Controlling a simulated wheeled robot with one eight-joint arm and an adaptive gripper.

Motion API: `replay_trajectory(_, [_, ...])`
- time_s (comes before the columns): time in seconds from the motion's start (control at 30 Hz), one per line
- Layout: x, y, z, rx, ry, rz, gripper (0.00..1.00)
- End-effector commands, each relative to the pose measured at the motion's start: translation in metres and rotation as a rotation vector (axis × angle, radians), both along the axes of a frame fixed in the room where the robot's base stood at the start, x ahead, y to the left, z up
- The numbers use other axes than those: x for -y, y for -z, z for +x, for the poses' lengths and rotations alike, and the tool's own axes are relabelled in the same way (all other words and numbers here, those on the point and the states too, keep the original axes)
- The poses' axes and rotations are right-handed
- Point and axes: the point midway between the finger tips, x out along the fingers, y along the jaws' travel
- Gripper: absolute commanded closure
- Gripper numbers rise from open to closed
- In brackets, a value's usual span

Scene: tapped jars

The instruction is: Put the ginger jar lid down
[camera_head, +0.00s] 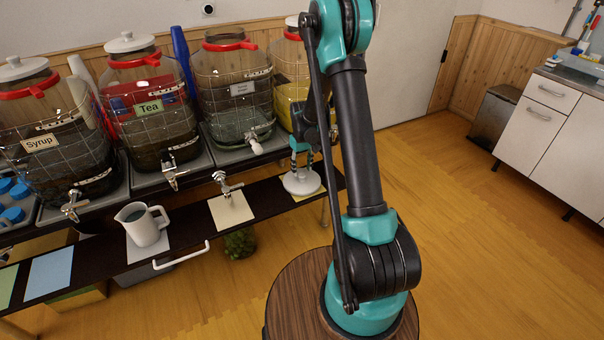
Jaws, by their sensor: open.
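A white round lid (301,182) with a raised middle lies flat on the right end of the dark front shelf, on a yellow card (312,194). My gripper (301,168) points down right over this lid, its fingers open around or just above the knob; contact is too small to tell. The third jar (232,95) has a red collar and shows no lid on top. Its small label is too blurred to read, so I cannot confirm that it is the ginger jar.
Lidded jars marked Syrup (55,125) and Tea (150,100) stand to the left. A yellow-filled jar (291,85) is partly behind my arm. Wooden floor is free at right.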

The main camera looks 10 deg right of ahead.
Motion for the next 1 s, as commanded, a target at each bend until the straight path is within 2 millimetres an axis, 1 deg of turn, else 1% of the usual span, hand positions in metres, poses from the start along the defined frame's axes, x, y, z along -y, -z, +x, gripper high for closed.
replay_trajectory(0.03, [0.000, -0.011, 0.000, 0.000, 0.000, 0.000, 0.55])
replay_trajectory(0.1, [0.000, -0.025, 0.000, 0.000, 0.000, 0.000, 0.55])
replay_trajectory(0.3, [0.000, -0.061, -0.001, 0.000, 0.000, 0.000, 0.55])
replay_trajectory(0.43, [0.000, -0.077, 0.000, 0.000, 0.000, 0.000, 0.55])
replay_trajectory(0.57, [0.000, -0.086, -0.001, 0.001, 0.001, 0.000, 0.55])
replay_trajectory(0.63, [0.001, -0.091, -0.006, 0.007, 0.006, 0.000, 0.55])
replay_trajectory(0.77, [0.006, -0.109, -0.028, 0.035, 0.033, 0.004, 0.55])
replay_trajectory(0.87, [0.012, -0.126, -0.056, 0.069, 0.064, 0.007, 0.55])
replay_trajectory(1.0, [0.019, -0.145, -0.101, 0.123, 0.113, 0.014, 0.55])
